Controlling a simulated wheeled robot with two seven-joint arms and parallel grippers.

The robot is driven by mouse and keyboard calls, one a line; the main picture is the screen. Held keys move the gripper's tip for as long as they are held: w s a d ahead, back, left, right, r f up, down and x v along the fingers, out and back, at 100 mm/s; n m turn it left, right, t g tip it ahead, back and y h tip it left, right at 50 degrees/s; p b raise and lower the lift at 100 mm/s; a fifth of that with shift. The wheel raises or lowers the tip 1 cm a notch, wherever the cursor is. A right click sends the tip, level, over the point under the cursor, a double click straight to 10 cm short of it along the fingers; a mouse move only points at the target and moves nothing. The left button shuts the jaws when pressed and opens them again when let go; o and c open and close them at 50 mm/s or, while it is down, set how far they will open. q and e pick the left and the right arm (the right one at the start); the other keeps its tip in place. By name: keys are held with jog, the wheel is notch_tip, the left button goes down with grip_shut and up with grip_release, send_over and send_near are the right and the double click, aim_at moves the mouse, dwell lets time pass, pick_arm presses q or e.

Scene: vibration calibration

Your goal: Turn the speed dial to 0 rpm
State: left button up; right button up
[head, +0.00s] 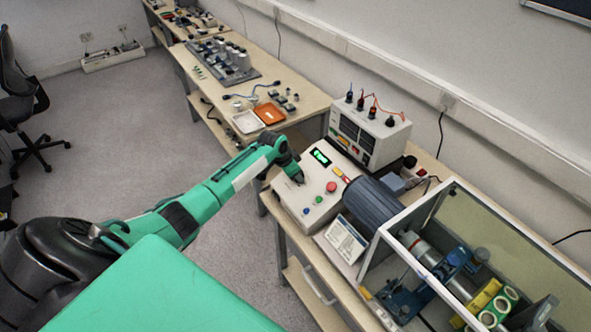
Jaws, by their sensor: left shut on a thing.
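The white control box (299,205) stands on the bench in the middle of the head view. It has a small lit green display (320,157), a red button (331,187), and a green button (318,199). My left gripper (297,179) reaches in from the left and points down at the box's top panel, left of the red button. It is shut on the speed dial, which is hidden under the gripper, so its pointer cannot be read. The digits on the display are too small to read. My right gripper is not in view.
A grey motor (372,203) sits right of the box, beside a framed guard (408,215) over a shaft rig. A white instrument (368,133) with plugged leads stands behind. An orange tray (269,113) lies on the farther bench.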

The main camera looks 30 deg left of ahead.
pick_arm(q)
jog(key=n+p, duration=0.3)
jog(key=n, duration=0.2)
jog(key=shift+r+n, duration=0.15)
jog(key=shift+n, duration=0.15)
jog(key=shift+n+p, duration=1.2)
jog(key=shift+n, duration=0.9)
jog(key=o, duration=1)
jog(key=b+v, duration=0.3)
jog(key=v, duration=1)
jog(key=shift+s+r, duration=0.2)
